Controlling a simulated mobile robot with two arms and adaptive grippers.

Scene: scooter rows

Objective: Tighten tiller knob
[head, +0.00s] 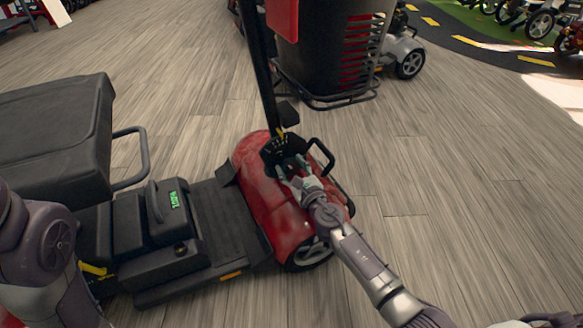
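A red mobility scooter (265,215) stands on the wood floor with its black tiller post (262,75) rising from the red front cover. My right gripper (290,172) is at the base of the tiller, over the black opening in the cover. Its fingers look apart, but what lies between them is too small to make out. The tiller knob is not clearly seen; it may be hidden by the gripper. My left arm shows at the lower left, and its gripper is out of view.
The scooter's black seat (55,140) and battery box (165,235) are at the left. A black basket (325,50) of another scooter stands behind the tiller. More scooters are at the top right. Floor is free at the right.

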